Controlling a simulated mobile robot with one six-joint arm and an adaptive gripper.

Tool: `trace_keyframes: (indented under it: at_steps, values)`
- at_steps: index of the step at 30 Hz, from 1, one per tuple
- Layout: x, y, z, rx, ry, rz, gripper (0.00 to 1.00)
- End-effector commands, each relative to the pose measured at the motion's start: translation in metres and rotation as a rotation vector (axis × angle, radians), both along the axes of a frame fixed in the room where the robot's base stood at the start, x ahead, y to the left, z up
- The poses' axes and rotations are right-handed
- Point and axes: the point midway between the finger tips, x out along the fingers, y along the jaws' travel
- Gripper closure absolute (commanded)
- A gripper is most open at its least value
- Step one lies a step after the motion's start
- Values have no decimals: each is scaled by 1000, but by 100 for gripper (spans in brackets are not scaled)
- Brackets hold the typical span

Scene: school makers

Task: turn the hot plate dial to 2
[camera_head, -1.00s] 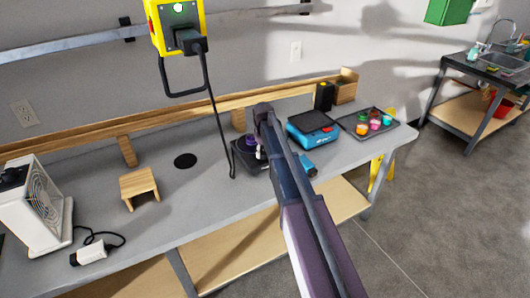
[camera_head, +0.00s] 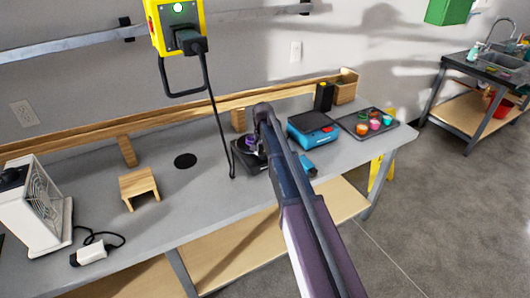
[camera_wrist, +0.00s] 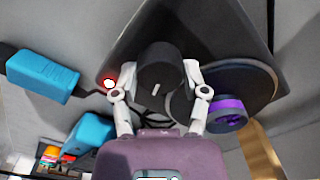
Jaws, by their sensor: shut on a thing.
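The hot plate (camera_head: 240,160) is a dark, low unit on the workbench, partly hidden behind my arm. In the wrist view its dark body (camera_wrist: 215,25) fills the upper middle, with a round plate (camera_wrist: 258,82) at right. Its black dial (camera_wrist: 160,62) carries a short white pointer line. My gripper (camera_wrist: 160,75) is shut on the dial, one pale finger on each side. A red light (camera_wrist: 110,83) glows on the hot plate beside the left finger. No scale numbers are readable, so I cannot tell the dial's setting. The fingers are hidden in the head view.
A purple-ringed object (camera_wrist: 228,112) is close to the right finger. A blue device (camera_head: 313,129) stands right of the hot plate, and a tray with colored cups (camera_head: 380,138) lies further right. A black cable (camera_head: 218,120) hangs just left. A small wooden stand (camera_head: 139,186) is at left.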

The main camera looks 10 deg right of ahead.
Motion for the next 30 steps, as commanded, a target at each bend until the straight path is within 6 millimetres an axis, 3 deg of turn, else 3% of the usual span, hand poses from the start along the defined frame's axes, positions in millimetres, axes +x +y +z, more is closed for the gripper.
trace_keyframes:
  at_steps: [9, 25, 26, 29, 30]
  values:
    - [1, 3, 0, 5, -1, -157, 90]
    - [2, 3, 0, 4, -2, -187, 90]
    - [2, 3, 0, 5, -3, -186, 36]
    - [2, 3, 0, 4, -3, -186, 7]
    - [1, 3, 0, 3, -3, -186, 7]
